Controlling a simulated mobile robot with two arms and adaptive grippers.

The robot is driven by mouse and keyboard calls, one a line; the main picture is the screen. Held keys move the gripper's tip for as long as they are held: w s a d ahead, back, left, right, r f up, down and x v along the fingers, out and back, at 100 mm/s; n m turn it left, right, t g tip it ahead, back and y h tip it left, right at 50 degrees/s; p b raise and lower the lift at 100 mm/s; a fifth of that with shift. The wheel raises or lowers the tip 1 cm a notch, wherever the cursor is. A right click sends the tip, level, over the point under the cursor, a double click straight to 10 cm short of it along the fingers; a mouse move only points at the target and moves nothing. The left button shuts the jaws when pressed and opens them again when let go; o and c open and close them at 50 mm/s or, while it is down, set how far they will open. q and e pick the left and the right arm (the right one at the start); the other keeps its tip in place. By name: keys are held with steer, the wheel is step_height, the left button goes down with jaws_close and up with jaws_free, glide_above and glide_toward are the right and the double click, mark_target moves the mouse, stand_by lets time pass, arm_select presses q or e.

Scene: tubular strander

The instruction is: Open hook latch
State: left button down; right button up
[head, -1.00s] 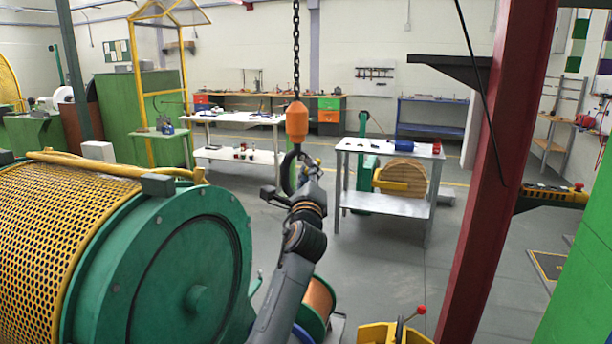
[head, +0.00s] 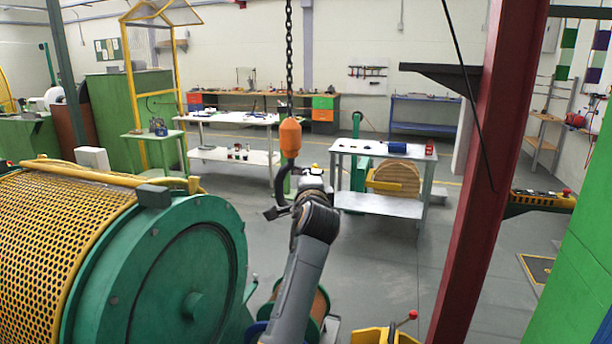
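A dark hook (head: 280,186) hangs below an orange hook block (head: 290,138) in the head view. Its latch cannot be made out; the mouth side of the hook is partly covered by my wrist. My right gripper is not in view.
A chain (head: 288,60) carries the hook block. A green drum machine with a yellow mesh guard (head: 60,250) fills the lower left. A red-brown column (head: 480,190) stands to the right.

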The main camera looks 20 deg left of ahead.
arm_select(q)
steer(key=shift+r+n, duration=0.1)
steer(key=shift+n, duration=0.2)
stand_by(0.4)
steer(key=c, duration=1.3)
jaws_free()
steer(key=v, duration=0.7)
steer(key=shift+s, duration=0.2)
